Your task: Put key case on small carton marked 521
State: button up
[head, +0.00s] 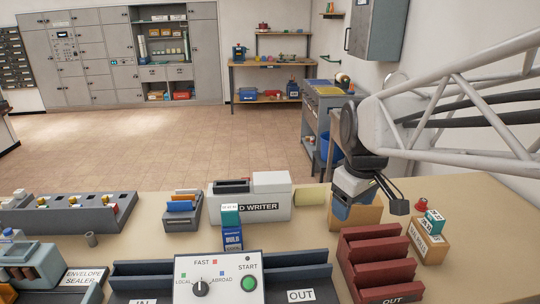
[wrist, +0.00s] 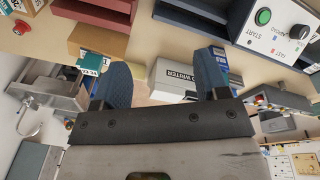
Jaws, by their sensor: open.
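I cannot pick out the key case for sure. A small brown carton (head: 427,243) stands at the right of the table with a teal-and-white item (head: 434,219) on top; its mark is too small to read. Another brown carton (head: 368,217) stands below my gripper, partly hidden by it. It seems to show in the wrist view too (wrist: 97,42). My gripper (head: 378,200) is above the table behind the red rack. In the wrist view its blue fingers (wrist: 162,78) are apart, with nothing held between them.
A red slotted rack (head: 378,262) stands in front of my gripper. A white card writer (head: 262,203) and an upright teal-and-blue box (head: 232,232) stand left of it. A control box (head: 218,279) is at the front. A red button (head: 421,205) is at the right.

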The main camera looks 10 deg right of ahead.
jog(key=s+a+f+m, duration=0.1)
jog(key=s+f+m, duration=0.1)
jog(key=s, duration=0.4)
jog(key=s+a+f+m, duration=0.2)
jog(key=s+m, duration=0.1)
jog(key=s, duration=0.4)
jog(key=shift+a+m+t, duration=0.3)
jog(key=shift+m+t, duration=0.1)
